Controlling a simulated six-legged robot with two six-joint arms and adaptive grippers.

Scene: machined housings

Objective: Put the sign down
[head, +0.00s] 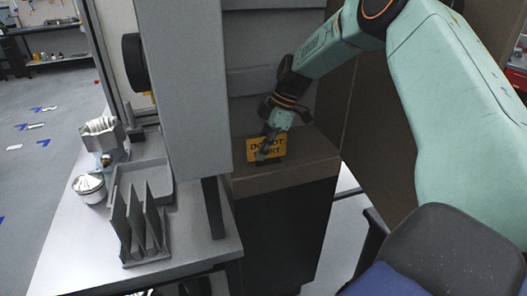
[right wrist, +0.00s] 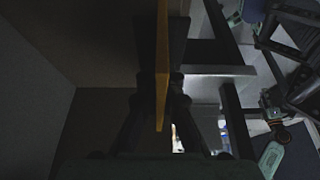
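The sign (head: 264,146) is a small yellow-orange plate with dark lettering, upright in the head view at the brown-topped ledge (head: 300,168). My right gripper (head: 269,148) reaches down to it from above. In the right wrist view the sign (right wrist: 162,70) shows edge-on as a thin orange strip between the dark fingers (right wrist: 162,95), which look closed on it from both sides. I cannot tell whether its lower edge touches the ledge. The fingertips hide part of the lettering. My left gripper does not show in the head view.
A grey upright panel (head: 185,80) stands just left of the ledge. A light worktable (head: 190,245) at left carries a grey slotted rack (head: 140,228), a shallow tray (head: 143,180) and metal parts.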

